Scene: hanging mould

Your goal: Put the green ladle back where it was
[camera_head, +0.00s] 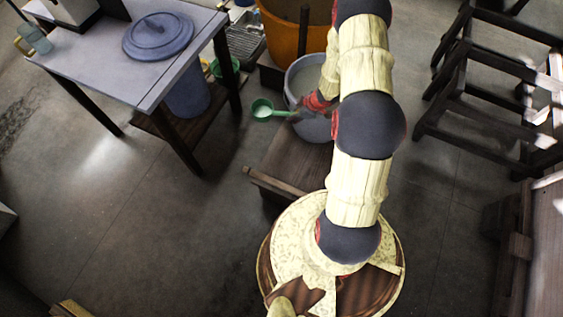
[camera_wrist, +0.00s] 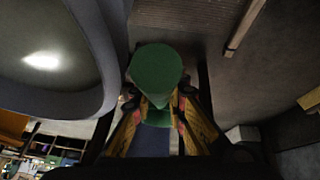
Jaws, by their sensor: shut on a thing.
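The green ladle (camera_head: 262,109) is in the head view just left of the grey bucket (camera_head: 304,72), with its handle pointing right to my gripper (camera_head: 298,114). The inside of its bowl looks pale. My gripper is shut on the ladle's handle, beside the bucket's front left side. In the wrist view the ladle's green bowl (camera_wrist: 157,68) shows beyond my gripper's fingers (camera_wrist: 158,108), with the bucket's rounded wall (camera_wrist: 105,50) to its left. The bucket's inside is partly hidden by my arm.
A wooden bench (camera_head: 283,160) lies below the ladle. A table (camera_head: 95,55) with a blue lid (camera_head: 157,35) stands at left, and another green vessel (camera_head: 225,68) sits near its right leg. An orange tub (camera_head: 283,35) stands behind the bucket. Wooden stools (camera_head: 455,95) are at right.

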